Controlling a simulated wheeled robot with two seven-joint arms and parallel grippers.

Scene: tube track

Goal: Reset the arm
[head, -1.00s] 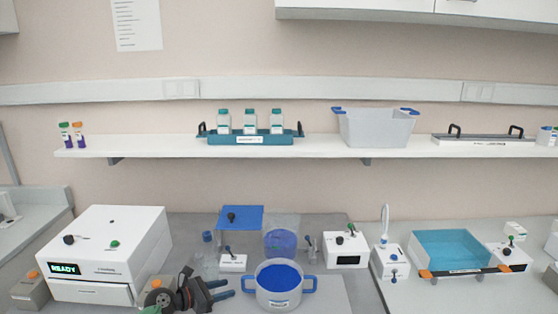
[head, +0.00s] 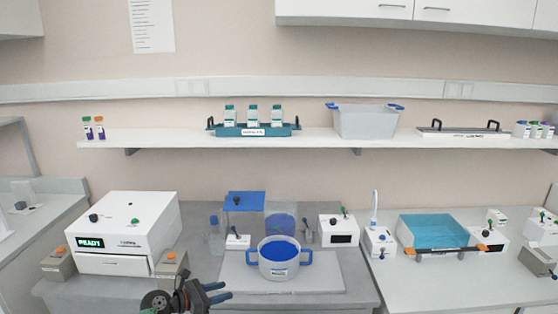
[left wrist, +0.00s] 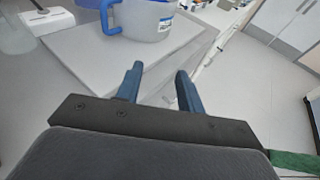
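My left gripper (head: 216,293) shows at the bottom of the head view, in front of the bench's front edge. Its two blue fingers stand apart with nothing between them. In the left wrist view the same open fingers (left wrist: 158,88) point toward the corner of a pale board, with floor beyond. A grey pot (head: 279,262) with blue handles and blue contents stands on the board, apart from the fingers; its lower part also shows in the left wrist view (left wrist: 150,20). My right gripper is not in either view.
A white machine (head: 125,233) reading READY stands on the left of the bench, with small orange-buttoned boxes beside it. A blue-topped stand (head: 245,201) is behind the pot. A teal water bath (head: 434,231) stands to the right. The shelf (head: 190,139) holds a bottle rack and grey tub.

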